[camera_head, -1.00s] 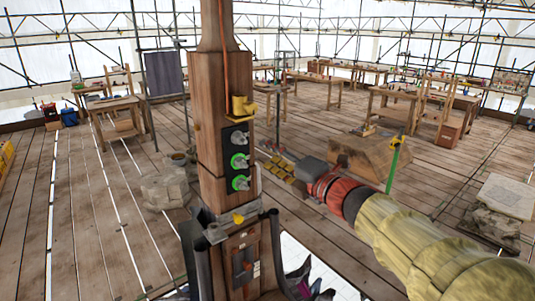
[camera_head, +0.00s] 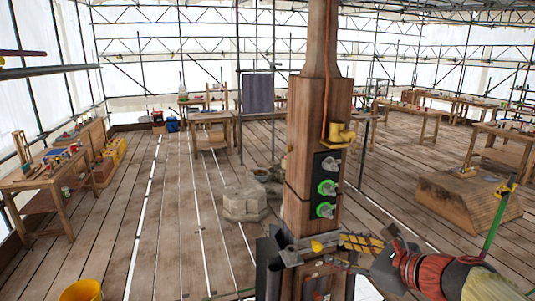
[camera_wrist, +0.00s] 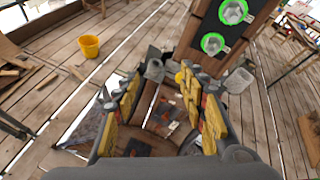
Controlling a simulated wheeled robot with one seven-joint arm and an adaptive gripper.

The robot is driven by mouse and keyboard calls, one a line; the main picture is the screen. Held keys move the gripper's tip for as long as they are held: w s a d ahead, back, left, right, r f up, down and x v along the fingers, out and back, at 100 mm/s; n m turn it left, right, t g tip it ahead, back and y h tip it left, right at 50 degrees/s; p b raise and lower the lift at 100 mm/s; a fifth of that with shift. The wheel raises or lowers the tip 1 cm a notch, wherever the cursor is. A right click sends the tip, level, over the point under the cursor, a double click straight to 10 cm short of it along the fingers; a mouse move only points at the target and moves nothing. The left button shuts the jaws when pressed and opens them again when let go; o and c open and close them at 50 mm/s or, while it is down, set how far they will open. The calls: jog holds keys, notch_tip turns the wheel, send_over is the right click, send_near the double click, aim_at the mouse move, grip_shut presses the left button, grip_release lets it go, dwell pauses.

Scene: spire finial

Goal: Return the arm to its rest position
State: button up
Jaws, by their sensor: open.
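My gripper (camera_head: 352,254) is at the lower right of the wooden spire post (camera_head: 308,135) in the head view, low near the post's foot. Its yellow-padded fingers are spread in the wrist view (camera_wrist: 165,108), with nothing held between them. My arm, in a red and black wrist and a pale yellow sleeve, reaches in from the lower right corner. The post stands upright and carries a black panel (camera_head: 327,183) with several round fittings, two of them ringed green. A yellow bracket (camera_head: 341,135) sits above the panel. Whether the gripper touches the post cannot be told.
A stone block (camera_head: 244,203) stands left of the post. A large wooden block (camera_head: 466,202) lies to the right, with a green pole (camera_head: 496,222) near my arm. A yellow bucket (camera_head: 81,291) and a workbench (camera_head: 45,190) are at the left. Open floor lies between.

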jog(key=s+f+n+g+h+b, duration=0.2)
jog(key=s+f+n+h+b, duration=0.1)
jog(key=s+f+n+b, duration=0.5)
jog(key=s+d+f+n+g+h+b, duration=0.1)
jog(key=s+f+n+g+h+b, duration=0.2)
jog(key=s+f+n+b, duration=0.6)
jog(key=s+f+n, duration=0.5)
jog(key=f+n, duration=0.4)
jog(key=f, duration=0.2)
jog(key=shift+s+g+h, duration=0.15)
jog(key=shift+g+h, duration=0.15)
jog(key=shift+o, duration=0.2)
jog(key=shift+d, duration=0.1)
